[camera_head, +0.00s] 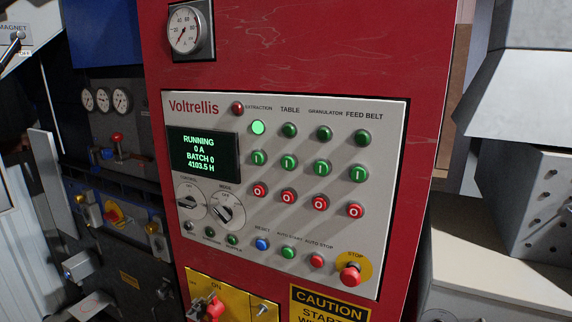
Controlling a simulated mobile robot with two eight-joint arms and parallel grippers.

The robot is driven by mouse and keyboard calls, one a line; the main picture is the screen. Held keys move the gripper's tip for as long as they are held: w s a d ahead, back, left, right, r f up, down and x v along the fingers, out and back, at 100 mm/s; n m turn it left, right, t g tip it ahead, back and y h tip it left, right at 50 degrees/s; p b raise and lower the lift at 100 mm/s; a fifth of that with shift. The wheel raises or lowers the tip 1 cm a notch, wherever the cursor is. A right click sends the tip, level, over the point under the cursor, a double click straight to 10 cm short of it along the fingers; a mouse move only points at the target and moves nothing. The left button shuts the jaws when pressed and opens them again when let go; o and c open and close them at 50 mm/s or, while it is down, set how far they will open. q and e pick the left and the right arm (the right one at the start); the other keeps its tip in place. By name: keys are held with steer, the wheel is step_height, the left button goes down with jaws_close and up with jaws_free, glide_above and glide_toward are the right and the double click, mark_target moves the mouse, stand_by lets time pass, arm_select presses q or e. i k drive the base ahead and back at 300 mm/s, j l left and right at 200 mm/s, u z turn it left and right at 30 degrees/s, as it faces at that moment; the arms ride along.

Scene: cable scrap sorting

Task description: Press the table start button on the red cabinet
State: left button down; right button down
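The red cabinet (300,50) fills the middle of the view, with a pale Voltrellis control panel (225,106) on its front. The table start button (290,163) is green and sits in the second column, below the dark green TABLE lamp (290,130). The red table stop button (289,196) is below it. The extraction lamp (258,127) glows bright green; the granulator lamp (325,134) and feed belt lamp (362,138) look dark. Neither of my grippers is in view.
A red mushroom stop button (350,275) sits at the panel's lower right. Two rotary switches (225,212) are at its left. A yellow plate with a red handle (214,308) is below. Grey machinery (525,200) stands right; a dark gauge cabinet (100,140) stands left.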

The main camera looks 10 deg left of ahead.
mark_target(288, 163)
steer(key=i+l, duration=0.1)
steer(key=l, duration=1)
steer(key=u, duration=1.65)
steer(key=i+l, duration=0.05)
